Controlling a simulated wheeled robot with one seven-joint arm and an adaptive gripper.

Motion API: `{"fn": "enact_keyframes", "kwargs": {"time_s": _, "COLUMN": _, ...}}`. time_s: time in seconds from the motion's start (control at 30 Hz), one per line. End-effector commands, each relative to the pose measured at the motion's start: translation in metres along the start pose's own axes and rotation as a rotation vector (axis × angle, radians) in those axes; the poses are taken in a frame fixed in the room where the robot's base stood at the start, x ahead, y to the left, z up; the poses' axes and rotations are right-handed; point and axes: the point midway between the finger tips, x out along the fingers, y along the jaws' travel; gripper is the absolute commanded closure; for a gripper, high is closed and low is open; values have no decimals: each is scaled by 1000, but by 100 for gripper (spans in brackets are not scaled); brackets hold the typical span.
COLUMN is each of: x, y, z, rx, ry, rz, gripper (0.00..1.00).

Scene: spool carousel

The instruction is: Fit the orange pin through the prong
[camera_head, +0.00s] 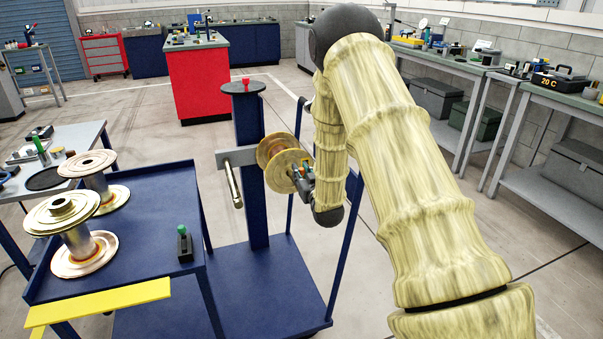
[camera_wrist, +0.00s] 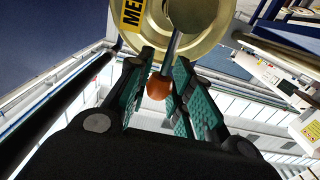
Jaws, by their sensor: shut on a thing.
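The orange pin (camera_wrist: 158,86) shows in the wrist view as a round orange head between my gripper's green-padded fingers; its shaft cannot be made out. My gripper (camera_wrist: 157,76) is shut on it. The grey prong (camera_wrist: 176,42) sticks out through the spool toward my fingers, and its end lies close to the pin's head. I cannot tell whether the pin is in the prong's hole. In the head view, my gripper (camera_head: 306,172) is at the right face of the gold spool (camera_head: 281,172), which sits on the right side of the blue carousel post (camera_head: 252,215).
A bare prong (camera_head: 234,186) points forward from the carousel's left arm. A red-topped piece (camera_head: 246,83) stands on the post's top. Two spools (camera_head: 82,250) and a small green-topped dark block (camera_head: 185,245) stand on the blue cart (camera_head: 150,220). Workbenches line the right wall.

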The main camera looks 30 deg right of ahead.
Motion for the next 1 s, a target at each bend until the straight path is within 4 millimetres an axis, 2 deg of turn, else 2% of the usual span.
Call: {"fn": "enact_keyframes", "kwargs": {"time_s": 1.0, "x": 0, "y": 0, "z": 19, "rx": 0, "ry": 1, "rz": 0, "gripper": 98}}
